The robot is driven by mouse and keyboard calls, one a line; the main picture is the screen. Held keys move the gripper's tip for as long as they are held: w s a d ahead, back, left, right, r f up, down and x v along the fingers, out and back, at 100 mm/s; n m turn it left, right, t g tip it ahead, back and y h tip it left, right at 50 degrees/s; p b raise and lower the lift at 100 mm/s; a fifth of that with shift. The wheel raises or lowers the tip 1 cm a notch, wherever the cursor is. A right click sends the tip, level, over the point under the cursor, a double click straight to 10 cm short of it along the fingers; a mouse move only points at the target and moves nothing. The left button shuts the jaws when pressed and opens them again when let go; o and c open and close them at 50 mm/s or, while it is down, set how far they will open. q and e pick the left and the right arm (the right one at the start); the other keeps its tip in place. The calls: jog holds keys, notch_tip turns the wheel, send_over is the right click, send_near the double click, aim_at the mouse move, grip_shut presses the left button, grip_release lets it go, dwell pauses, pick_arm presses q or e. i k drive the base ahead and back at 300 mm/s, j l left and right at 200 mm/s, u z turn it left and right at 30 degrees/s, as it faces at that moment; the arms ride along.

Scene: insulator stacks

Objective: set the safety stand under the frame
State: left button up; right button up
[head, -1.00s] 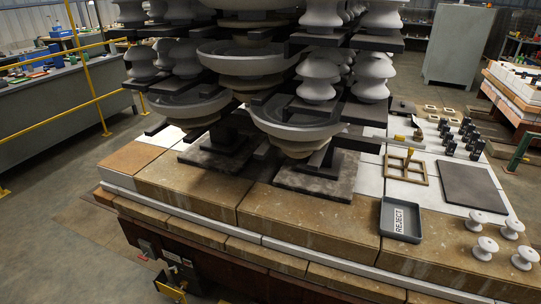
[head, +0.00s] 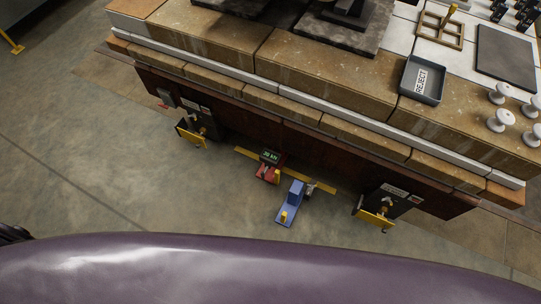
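The frame (head: 255,125) is the dark rust-brown beam under the block-topped bench. On the floor at its foot lie a red unit (head: 268,174) with a lit green display and a blue device (head: 289,204) with a yellow part at its near end. A small grey metal piece sits beside the blue device. I cannot tell which of these, if any, is the safety stand. Yellow-lipped dark brackets stand at the frame's left (head: 192,137) and right (head: 376,217). Neither gripper shows clearly; a dark part at the left edge is too cut off to identify.
A yellow strip (head: 318,185) lies on the floor along the frame. On the bench are a grey REJECT tray (head: 423,80), white insulators (head: 498,121), a wooden grid (head: 440,30) and a dark plate (head: 506,56).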

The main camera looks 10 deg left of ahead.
aim_at(291, 202)
jog(key=k+j+z, duration=0.15)
jog(key=k, duration=1.05)
